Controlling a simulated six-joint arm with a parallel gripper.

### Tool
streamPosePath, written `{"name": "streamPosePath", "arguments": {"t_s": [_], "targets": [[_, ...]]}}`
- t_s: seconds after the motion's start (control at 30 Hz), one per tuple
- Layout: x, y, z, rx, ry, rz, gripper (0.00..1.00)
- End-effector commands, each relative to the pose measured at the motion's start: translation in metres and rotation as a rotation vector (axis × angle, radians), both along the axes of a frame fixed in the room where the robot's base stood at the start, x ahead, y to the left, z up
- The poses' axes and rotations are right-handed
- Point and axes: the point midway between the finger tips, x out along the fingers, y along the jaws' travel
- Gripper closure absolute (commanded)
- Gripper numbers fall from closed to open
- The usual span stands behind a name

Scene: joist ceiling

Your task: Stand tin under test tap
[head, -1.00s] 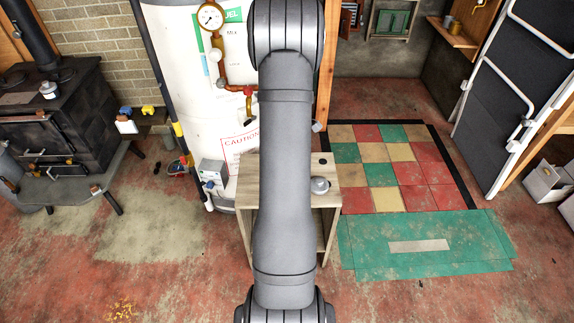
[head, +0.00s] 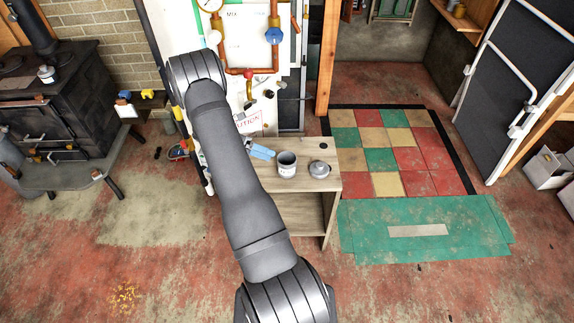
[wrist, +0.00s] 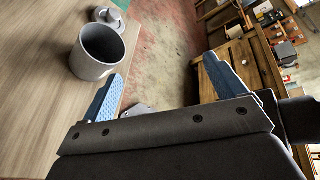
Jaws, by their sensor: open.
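The tin (head: 287,169) is a grey, open-topped can standing upright on a small wooden table (head: 324,156). The wrist view shows it at upper left (wrist: 92,67), with its inside looking empty. My gripper (head: 262,152) is just left of the tin in the head view. In the wrist view my gripper (wrist: 165,66) is open and empty, with two blue-padded fingers apart; the tin is beyond the left finger, not between them. A brass tap (head: 249,92) hangs from the copper pipework behind the table, apart from the tin; I cannot tell for sure that it is the test tap.
A small grey lidded object (head: 320,169) stands on the table right of the tin. A black stove (head: 70,120) stands at left. The tiled floor patch (head: 385,150) at right is clear.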

Motion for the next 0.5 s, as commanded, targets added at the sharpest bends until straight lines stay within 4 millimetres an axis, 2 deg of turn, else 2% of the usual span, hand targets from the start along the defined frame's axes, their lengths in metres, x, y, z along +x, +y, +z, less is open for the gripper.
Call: {"name": "streamPosePath", "arguments": {"t_s": [0.03,0.2,0.5], "targets": [[-0.003,0.014,-0.011,-0.106,-0.055,0.066,0.11],[-0.004,0.036,-0.037,-0.271,-0.366,0.203,0.11],[-0.015,0.058,-0.088,-0.253,-0.884,0.364,0.11]]}}
